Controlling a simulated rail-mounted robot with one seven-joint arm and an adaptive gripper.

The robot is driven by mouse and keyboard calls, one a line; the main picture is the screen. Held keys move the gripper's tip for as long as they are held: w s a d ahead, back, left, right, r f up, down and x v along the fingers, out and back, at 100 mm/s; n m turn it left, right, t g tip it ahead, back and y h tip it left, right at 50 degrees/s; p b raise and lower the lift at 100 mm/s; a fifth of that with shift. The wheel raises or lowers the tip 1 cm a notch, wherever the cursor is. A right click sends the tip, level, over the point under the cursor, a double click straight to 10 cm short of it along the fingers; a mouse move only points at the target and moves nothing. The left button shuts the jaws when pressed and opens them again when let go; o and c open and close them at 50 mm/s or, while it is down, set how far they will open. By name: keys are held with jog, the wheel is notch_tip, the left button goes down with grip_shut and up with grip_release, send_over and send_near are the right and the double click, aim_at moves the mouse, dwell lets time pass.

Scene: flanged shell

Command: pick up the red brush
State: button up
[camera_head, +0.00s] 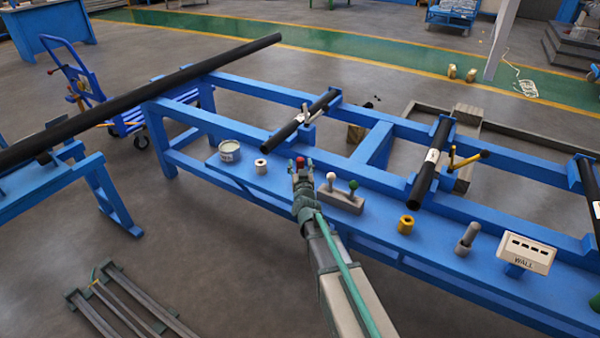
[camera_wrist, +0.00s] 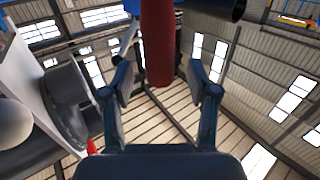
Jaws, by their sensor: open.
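The red brush shows as a red rounded shaft (camera_wrist: 158,45) in the wrist view, coming down from the top edge. In that view it lies between the two spread fingers of my gripper (camera_wrist: 160,76), with a gap on each side. In the head view a small red part (camera_head: 300,162) shows just beyond the tip of my gripper (camera_head: 302,177), over the blue bench. My gripper is open and holds nothing. The rest of the brush is hidden by my gripper or out of view.
A lever block with a white knob (camera_head: 331,177) and a green knob (camera_head: 353,185) stands close right of my gripper. A spool (camera_head: 260,167) and a tin (camera_head: 229,151) stand left. A black pipe (camera_head: 300,122) lies behind on the bench (camera_head: 285,190).

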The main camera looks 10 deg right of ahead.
jog(key=shift+w+d, duration=0.1)
jog(key=shift+w, duration=0.95)
grip_shut()
jog(key=shift+r, duration=0.1)
